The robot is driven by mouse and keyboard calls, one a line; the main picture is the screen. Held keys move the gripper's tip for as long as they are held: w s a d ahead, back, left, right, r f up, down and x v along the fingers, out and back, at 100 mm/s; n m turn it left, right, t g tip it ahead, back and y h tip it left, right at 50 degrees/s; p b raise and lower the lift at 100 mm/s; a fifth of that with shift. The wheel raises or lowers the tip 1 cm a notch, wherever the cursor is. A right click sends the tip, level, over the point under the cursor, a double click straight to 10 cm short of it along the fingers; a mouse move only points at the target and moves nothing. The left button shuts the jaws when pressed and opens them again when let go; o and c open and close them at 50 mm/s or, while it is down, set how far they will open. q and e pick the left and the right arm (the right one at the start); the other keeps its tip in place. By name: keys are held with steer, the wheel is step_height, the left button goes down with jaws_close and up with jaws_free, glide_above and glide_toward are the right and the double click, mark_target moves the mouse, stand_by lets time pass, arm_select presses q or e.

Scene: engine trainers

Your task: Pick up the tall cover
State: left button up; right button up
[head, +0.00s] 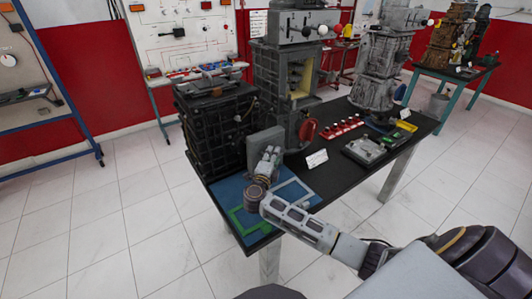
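A grey upright slab-like piece (262,144), which looks like the tall cover, stands near the back of the blue mat (231,190) at the table's near end. My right arm reaches in from the lower right. Its gripper (270,154) is right in front of the grey piece and overlaps it in the picture. I cannot tell whether the fingers touch it, or whether they are open or shut. The gripper and wrist hide the lower part of the piece. My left gripper is not in view.
The mat has green and pale grey outlines (292,192). A black ribbed engine block (212,122) stands just left and behind. A taller grey engine (285,75) stands behind. A white card (317,159) and red parts (342,127) lie on the black table (330,182).

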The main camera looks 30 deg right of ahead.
mark_target(274, 133)
steer(key=shift+w+d, duration=0.45)
steer(key=shift+d, duration=0.1)
steer(key=c, duration=0.6)
jaws_close()
steer(key=shift+r, duration=0.1)
steer(key=shift+w, duration=0.1)
steer(key=shift+r, duration=0.65)
step_height(274, 133, up, 7)
steer(key=shift+r+p, duration=0.15)
steer(key=shift+p, duration=0.3)
steer(key=shift+r, duration=0.75)
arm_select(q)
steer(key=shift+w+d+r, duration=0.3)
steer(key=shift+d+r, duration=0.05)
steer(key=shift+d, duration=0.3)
